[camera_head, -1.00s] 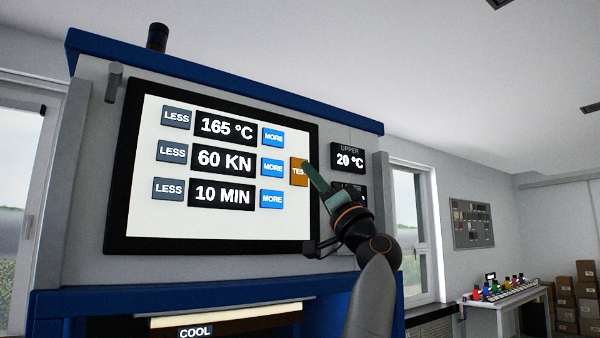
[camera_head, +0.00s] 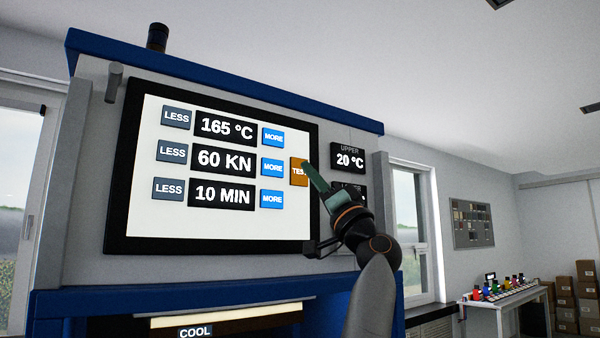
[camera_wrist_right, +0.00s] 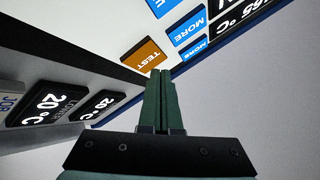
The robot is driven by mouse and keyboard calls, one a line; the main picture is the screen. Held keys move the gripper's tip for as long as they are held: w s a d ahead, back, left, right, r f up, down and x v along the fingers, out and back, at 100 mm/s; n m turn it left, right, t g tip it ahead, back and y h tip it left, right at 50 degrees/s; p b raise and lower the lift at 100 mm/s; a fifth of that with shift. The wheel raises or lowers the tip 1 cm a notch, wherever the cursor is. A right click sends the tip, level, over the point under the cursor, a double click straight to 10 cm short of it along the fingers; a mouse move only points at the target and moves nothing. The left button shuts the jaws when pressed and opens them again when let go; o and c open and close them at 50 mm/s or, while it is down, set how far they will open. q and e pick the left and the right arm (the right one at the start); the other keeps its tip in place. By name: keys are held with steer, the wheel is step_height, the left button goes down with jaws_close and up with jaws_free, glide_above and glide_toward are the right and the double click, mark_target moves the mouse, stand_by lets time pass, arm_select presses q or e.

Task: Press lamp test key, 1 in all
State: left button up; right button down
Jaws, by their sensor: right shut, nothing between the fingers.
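The orange key marked TEST (camera_head: 297,173) is on the right part of the white touch screen (camera_head: 220,222) of the press. It also shows in the right wrist view (camera_wrist_right: 141,56). My right gripper (camera_head: 307,166) is shut and empty. In the head view its green fingertips overlap the right edge of the key and cover the end of its label. In the right wrist view the closed fingertips (camera_wrist_right: 160,72) show just beside the key; I cannot tell whether they touch it. My left gripper is not in view.
Blue MORE keys (camera_head: 272,167) stand close left of the TEST key, with grey LESS keys (camera_head: 172,152) farther left. Beside the screen are temperature displays (camera_head: 348,159), the lower one partly hidden by my right gripper. The space in front of the screen's left part is free.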

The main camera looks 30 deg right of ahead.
steer(key=shift+w+p, duration=0.3)
steer(key=shift+w, duration=0.15)
steer(key=shift+w, duration=0.4)
stand_by(0.7)
steer(key=shift+s+f, duration=0.1)
steer(key=shift+s, duration=0.05)
stand_by(0.3)
steer(key=shift+s+b, duration=0.35)
steer(key=shift+s, duration=0.3)
